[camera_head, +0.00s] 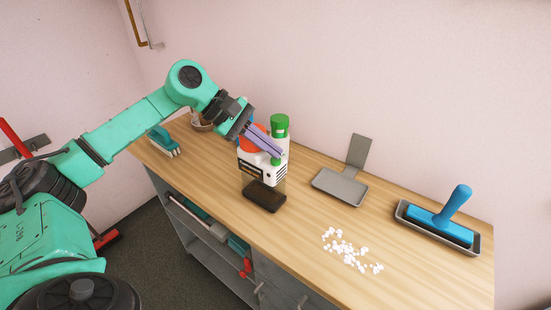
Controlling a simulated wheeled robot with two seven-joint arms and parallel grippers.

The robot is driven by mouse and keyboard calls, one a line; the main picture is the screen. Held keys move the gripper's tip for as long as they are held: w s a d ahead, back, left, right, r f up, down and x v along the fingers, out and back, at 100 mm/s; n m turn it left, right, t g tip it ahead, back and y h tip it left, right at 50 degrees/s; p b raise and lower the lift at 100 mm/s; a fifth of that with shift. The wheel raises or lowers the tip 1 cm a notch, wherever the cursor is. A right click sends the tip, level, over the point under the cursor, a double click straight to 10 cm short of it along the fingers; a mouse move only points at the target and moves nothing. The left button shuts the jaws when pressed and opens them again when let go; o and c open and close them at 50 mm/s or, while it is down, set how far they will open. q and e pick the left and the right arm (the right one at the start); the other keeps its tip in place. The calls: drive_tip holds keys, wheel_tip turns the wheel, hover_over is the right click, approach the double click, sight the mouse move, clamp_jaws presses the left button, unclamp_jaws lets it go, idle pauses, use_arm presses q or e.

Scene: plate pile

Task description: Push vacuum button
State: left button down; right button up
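The vacuum (247,165) is a white upright device with an orange part, a green top knob (280,122) and a dark block (264,195) at its front base. It stands on the wooden counter. My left gripper (278,154) reaches in from the left, in front of the vacuum's upper part. Its purple-grey fingers lie close together and look shut, with nothing seen between them. Their tips are by a small green part (277,161) on the vacuum's front. I cannot tell whether they touch it. My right gripper is out of view.
White scattered bits (350,250) lie on the wooden counter (300,215). A grey dustpan (338,187) and a blue-handled tool in a tray (402,217) are to the right. A teal brush (162,140) lies at the left. Shelves are below the counter.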

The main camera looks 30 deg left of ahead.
sight(270, 161)
use_arm(q)
drive_tip(key=shift+f+b, duration=0.3)
drive_tip(key=shift+f, duration=0.05)
drive_tip(key=shift+r, duration=0.1)
drive_tip(key=shift+w+a+r+p, duration=0.1)
drive_tip(key=shift+a+r+p, duration=0.1)
drive_tip(key=shift+r+p, duration=0.25)
drive_tip(key=shift+r, duration=0.1)
wheel_tip(270, 161, up, 6)
drive_tip(key=p, duration=0.4)
drive_tip(key=shift+p, duration=0.3)
